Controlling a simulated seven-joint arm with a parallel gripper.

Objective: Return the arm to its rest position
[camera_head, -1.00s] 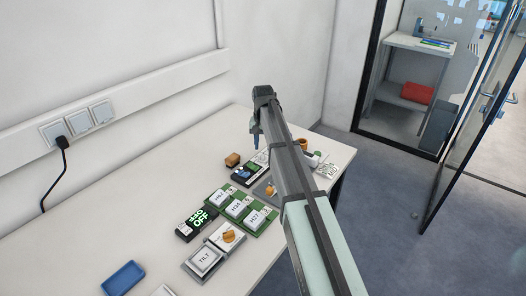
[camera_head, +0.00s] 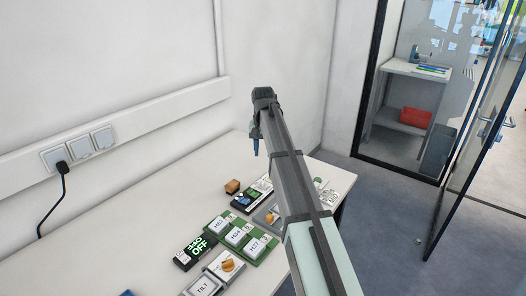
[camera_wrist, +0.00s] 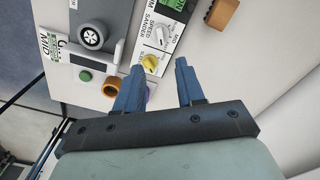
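My arm (camera_head: 300,180) reaches from the lower right up over the white table in the head view. My gripper (camera_wrist: 160,75) shows in the wrist view with its two blue fingers apart and nothing between them. It hangs above the table.
The table (camera_head: 100,255) carries green-based key units (camera_head: 235,236), a black OFF display (camera_head: 196,250), a TILT key (camera_head: 203,287) and an orange-brown block (camera_head: 232,187). A glass door (camera_head: 478,140) stands right.

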